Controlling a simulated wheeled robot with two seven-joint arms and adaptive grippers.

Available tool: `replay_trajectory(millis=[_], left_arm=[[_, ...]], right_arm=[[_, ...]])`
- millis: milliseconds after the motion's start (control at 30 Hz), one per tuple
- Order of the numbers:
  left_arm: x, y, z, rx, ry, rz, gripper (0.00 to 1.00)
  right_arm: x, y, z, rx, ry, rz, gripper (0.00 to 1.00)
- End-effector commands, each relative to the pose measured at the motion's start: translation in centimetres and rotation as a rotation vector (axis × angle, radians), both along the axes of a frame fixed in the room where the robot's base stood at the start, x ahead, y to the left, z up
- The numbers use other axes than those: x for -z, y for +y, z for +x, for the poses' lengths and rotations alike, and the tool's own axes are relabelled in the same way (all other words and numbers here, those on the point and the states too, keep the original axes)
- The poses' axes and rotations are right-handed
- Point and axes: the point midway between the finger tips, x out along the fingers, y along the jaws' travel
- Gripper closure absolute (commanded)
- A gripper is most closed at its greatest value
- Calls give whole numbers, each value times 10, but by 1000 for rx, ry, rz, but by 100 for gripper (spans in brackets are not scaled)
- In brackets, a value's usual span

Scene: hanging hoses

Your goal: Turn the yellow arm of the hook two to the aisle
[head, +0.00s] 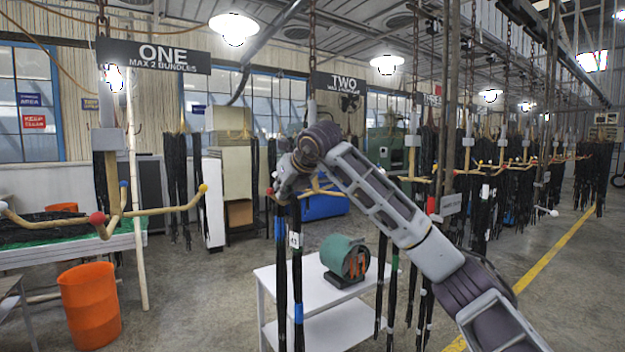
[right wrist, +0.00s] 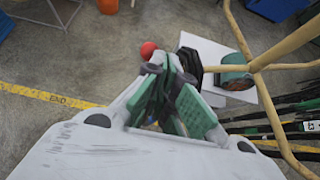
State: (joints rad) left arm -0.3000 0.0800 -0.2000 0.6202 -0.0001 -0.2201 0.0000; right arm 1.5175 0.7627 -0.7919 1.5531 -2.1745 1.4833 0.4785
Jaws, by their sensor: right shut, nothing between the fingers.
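Hook two hangs on a chain below the TWO sign (head: 338,83); its pale shank (head: 312,112) shows above my right wrist. Its cream arms (head: 318,190) are partly hidden behind my right gripper (head: 290,176). In the right wrist view, cream hook arms (right wrist: 262,62) branch at the right, and a red ball (right wrist: 148,50) shows just beyond my gripper (right wrist: 172,90). My right gripper is shut and empty, close to the hook; I cannot tell whether it touches an arm. I cannot make out a yellow tip on hook two. My left gripper is out of view.
Black hoses (head: 297,285) hang below hook two. A white table (head: 340,325) with a green machine (head: 344,256) stands behind them. Hook one (head: 112,215), with coloured tips, is at the left. An orange bin (head: 90,305) stands on the floor. More hung hooks line the right.

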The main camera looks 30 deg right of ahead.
Motion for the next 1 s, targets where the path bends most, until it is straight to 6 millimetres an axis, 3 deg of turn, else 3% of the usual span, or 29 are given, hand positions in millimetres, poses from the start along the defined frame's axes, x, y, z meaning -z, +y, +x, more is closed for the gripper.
replay_trajectory(millis=[200,1000], left_arm=[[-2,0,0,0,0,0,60],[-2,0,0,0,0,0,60]], right_arm=[[0,7,10,-1,0,0,100],[-28,-4,1,1,-2,0,100]])
